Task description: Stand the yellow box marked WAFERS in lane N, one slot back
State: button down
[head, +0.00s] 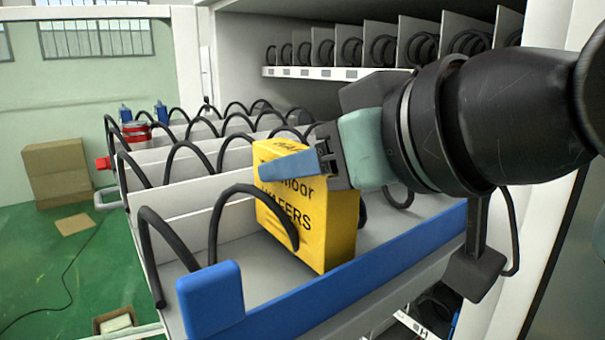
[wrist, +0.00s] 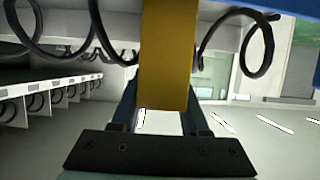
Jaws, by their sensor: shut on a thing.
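The yellow box marked WAFERS (head: 315,235) is upright in the nearest lane of the pulled-out shelf (head: 250,255). A black coil loop (head: 236,189) crosses in front of its printed face. My gripper (head: 290,168) is shut on the upper part of the box, coming from the right. In the wrist view, the box (wrist: 167,55) sits between the two fingers (wrist: 163,118), with coil loops on both sides. I cannot tell whether the box's bottom touches the lane floor. No letter N is readable, so I cannot confirm the lane's name.
A blue side wall (head: 350,285) borders the lane, with a blue block (head: 210,298) at its near end. White dividers and coils separate the farther lanes, where a red can (head: 136,132) and blue bottles (head: 161,111) stand. Another shelf (head: 330,73) is above and behind.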

jog(key=shift+f, duration=0.95)
jog(key=shift+f, duration=0.2)
jog(key=shift+c, duration=2)
grip_release()
jog(key=shift+r, duration=0.15)
